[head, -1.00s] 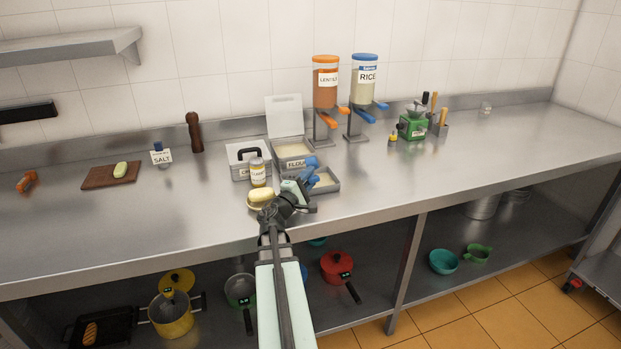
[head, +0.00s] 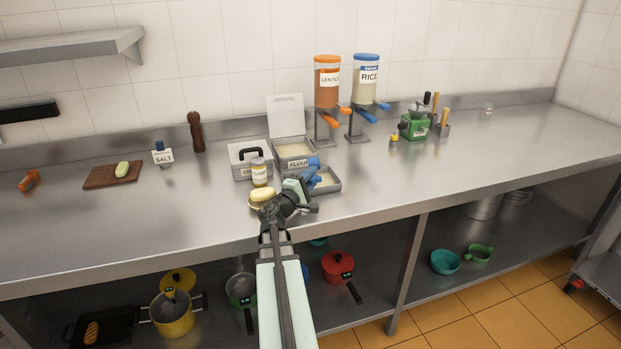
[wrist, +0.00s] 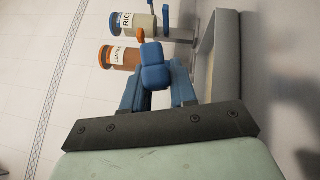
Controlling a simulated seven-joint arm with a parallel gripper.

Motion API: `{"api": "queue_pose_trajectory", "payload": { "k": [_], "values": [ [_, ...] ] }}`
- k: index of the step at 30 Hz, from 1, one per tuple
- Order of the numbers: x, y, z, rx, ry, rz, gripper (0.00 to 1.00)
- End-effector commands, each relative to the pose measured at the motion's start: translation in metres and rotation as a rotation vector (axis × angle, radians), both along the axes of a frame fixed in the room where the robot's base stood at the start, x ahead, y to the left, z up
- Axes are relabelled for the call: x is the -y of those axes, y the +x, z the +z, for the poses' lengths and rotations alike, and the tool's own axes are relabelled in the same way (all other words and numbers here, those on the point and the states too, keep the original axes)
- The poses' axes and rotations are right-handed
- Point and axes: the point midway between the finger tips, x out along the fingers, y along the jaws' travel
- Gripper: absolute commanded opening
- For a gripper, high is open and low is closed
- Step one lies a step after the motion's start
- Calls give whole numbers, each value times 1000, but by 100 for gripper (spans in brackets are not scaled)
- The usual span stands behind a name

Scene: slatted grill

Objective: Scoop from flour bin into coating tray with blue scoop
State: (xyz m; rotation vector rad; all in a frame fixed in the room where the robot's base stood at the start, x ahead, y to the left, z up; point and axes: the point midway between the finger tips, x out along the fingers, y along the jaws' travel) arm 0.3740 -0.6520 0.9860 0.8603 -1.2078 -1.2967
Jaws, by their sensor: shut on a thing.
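My gripper (head: 306,184) is shut on the blue scoop (head: 314,163), above the near left part of the coating tray (head: 331,187). In the wrist view the scoop's blue part (wrist: 153,67) sits between the two fingers, and the tray's grey wall (wrist: 228,50) is at the right. The scoop's bowl and any flour in it cannot be made out. The flour bin (head: 299,163) stands behind the tray, with its lid (head: 286,114) raised and pale flour inside. The coating tray has a pale layer in it.
A labelled jar (head: 259,172), a yellow item on a small dish (head: 262,195) and a grey box with a black handle (head: 241,168) crowd the left. Lentils (head: 327,80) and rice (head: 366,80) dispensers stand behind.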

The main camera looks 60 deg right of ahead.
Motion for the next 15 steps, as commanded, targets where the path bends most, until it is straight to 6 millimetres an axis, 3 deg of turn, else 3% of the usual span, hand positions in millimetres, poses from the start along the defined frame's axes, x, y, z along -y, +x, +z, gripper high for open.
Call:
{"api": "queue_pose_trajectory", "payload": {
  "k": [7,15],
  "values": [
    [2,-4,1,182,101,1,0],
    [3,-6,0,266,150,0,0]
  ]
}}
